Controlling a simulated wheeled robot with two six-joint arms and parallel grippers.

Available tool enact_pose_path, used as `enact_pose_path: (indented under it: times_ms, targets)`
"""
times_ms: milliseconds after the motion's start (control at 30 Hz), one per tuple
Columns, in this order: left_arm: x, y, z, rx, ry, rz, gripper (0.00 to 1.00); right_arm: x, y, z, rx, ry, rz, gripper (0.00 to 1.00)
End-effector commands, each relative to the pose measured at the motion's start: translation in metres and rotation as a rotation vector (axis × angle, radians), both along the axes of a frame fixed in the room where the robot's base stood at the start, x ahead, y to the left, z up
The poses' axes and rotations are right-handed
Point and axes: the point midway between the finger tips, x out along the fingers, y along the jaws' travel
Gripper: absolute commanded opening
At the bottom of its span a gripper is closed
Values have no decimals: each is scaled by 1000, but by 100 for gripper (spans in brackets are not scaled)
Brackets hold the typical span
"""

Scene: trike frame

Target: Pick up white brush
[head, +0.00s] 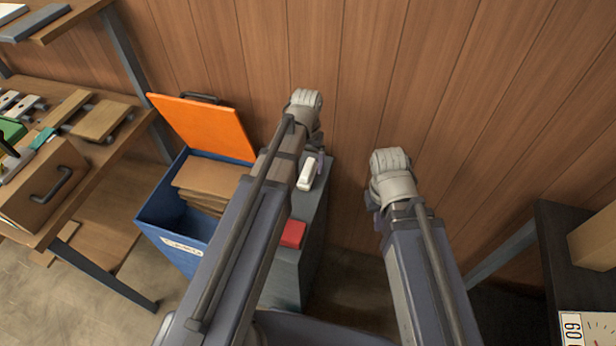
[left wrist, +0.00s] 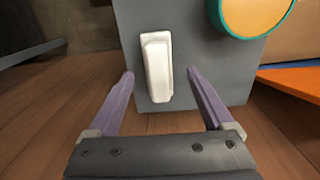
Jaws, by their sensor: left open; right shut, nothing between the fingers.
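The white brush (head: 308,174) lies on top of a narrow grey cabinet, close to its far end against the wall. It also shows in the left wrist view (left wrist: 156,68) as a white, rounded oblong. My left gripper (left wrist: 160,74) is open, with one purple finger on each side of the brush in that picture. I cannot tell whether the fingers touch it. In the head view, my left arm covers most of this gripper. My right arm reaches in beside the cabinet on the right, and its fingers are hidden behind its wrist.
The grey cabinet (head: 284,274) also bears a red block (head: 293,234). A round yellow and teal thing (left wrist: 250,12) lies near the brush. A blue bin (head: 160,212) with a raised orange lid (head: 205,125) stands left. A wooden wall (head: 440,70) rises behind.

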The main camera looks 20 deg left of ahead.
Motion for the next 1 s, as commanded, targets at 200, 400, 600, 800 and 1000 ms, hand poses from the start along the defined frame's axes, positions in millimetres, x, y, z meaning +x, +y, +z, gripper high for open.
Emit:
enact_pose_path:
  times_ms: [200, 400, 600, 800, 1000]
  targets:
    - [1, -2, -32, 0, 0, 0, 85, 0, 0, -32, 0, 0, 0, 0]
    - [1, -2, -33, 0, 0, 0, 85, 0, 0, -34, 0, 0, 1, 0]
    - [1, -2, -33, 0, 0, 0, 76, 0, 0, -33, 0, 0, 1, 0]
    - [1, -2, -33, 0, 0, 0, 54, 0, 0, -33, 0, 0, 1, 0]
    - [1, -2, -33, 0, 0, 0, 31, 0, 0, -33, 0, 0, 0, 0]
